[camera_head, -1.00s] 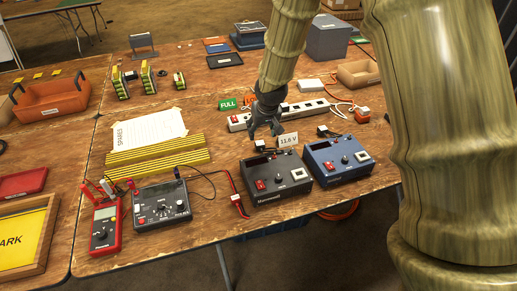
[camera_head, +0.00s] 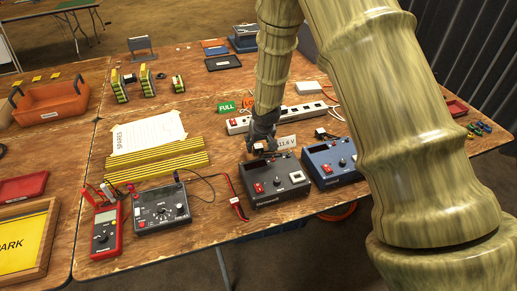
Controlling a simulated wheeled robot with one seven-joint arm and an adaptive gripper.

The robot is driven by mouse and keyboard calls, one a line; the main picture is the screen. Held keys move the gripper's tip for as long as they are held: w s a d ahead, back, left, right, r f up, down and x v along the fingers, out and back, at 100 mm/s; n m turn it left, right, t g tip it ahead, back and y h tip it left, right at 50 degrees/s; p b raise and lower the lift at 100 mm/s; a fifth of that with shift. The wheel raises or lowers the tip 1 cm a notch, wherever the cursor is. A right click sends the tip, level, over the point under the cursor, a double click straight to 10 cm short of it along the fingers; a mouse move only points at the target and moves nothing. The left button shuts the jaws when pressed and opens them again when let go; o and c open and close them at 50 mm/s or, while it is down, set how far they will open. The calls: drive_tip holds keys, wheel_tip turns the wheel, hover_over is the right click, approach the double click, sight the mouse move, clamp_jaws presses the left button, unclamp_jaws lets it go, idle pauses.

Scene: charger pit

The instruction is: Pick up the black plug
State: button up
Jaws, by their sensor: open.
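My gripper (camera_head: 262,146) points down just above the back edge of the black charger box (camera_head: 275,183). It is open, its fingers around or close over a small dark plug at that back edge. The fingers hide most of this plug, so I cannot tell whether they touch it. Another small black plug (camera_head: 323,133) lies behind the blue charger box (camera_head: 331,161), to the right of my gripper.
A white power strip (camera_head: 300,113) runs behind the chargers. A voltage card (camera_head: 286,143) stands right beside my gripper. A black meter box (camera_head: 161,208) and red multimeter (camera_head: 106,232) lie left. My arm covers part of the table's right side.

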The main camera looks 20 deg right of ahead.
drive_tip(key=shift+x, duration=1)
drive_tip(key=c, duration=1.1)
drive_tip(key=shift+r, duration=0.1)
drive_tip(key=shift+c, duration=0.2)
